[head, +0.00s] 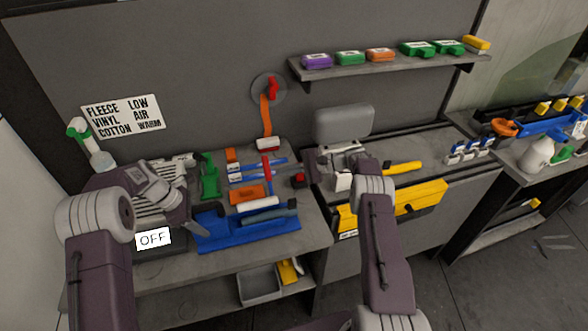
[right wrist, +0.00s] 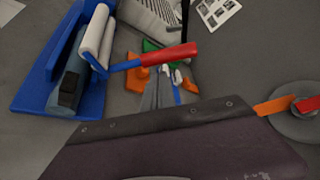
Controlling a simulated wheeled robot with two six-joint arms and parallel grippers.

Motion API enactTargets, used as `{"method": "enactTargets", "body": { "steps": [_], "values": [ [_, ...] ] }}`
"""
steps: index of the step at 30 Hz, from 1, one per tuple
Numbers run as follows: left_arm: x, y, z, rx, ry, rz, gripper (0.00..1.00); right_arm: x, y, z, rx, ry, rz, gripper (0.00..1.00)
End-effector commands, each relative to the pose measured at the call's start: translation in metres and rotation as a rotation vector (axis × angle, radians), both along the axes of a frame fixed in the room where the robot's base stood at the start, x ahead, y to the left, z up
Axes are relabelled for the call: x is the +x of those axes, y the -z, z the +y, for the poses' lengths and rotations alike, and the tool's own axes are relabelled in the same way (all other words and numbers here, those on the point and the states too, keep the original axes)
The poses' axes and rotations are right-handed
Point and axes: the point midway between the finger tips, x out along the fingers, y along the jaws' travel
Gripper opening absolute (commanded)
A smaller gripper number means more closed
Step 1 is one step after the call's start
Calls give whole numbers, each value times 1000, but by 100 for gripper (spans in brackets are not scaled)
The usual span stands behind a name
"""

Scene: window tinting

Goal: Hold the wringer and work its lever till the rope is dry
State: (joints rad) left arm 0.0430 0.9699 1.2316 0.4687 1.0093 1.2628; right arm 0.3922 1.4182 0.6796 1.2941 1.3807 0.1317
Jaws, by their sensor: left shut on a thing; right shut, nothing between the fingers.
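The blue wringer (head: 232,238) sits near the front edge of the left bench, with a white roller (head: 262,203) and a grey-blue roll along it. Its lever (head: 268,170) has a red grip and stands up behind the roller. In the right wrist view the wringer (right wrist: 35,85) is at upper left, its red lever grip (right wrist: 168,54) pointing right. My left gripper (head: 199,228) is at the wringer's left end, shut on it; its fingertips are mostly hidden. My right gripper (head: 342,162) is shut and empty, right of the lever and apart from it.
A grey ribbed device and an "OFF" sign (head: 153,238) are beside my left arm. A green tool (head: 209,178), an orange block (head: 246,193) and a red button (head: 299,180) lie around the lever. A grey pad (head: 343,122) stands behind my right gripper. Yellow-handled tools lie right.

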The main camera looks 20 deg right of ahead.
Motion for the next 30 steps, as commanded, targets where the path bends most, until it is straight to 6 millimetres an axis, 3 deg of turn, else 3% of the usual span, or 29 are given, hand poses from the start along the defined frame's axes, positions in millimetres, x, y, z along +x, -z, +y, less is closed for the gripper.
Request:
{"method": "enactTargets", "body": {
  "steps": [3, 9, 30],
  "values": [
    [0, 0, 0, 1, 0, 0, 0, 7, 6, 16, 1, -2, -2, 0],
    [0, 0, 0, 1, 0, 0, 0, 12, 10, 27, 0, 0, -1, 0],
    [0, 0, 0, 1, -2, 0, 0, 8, 5, 28, 3, -3, -68, 0]
  ]
}}
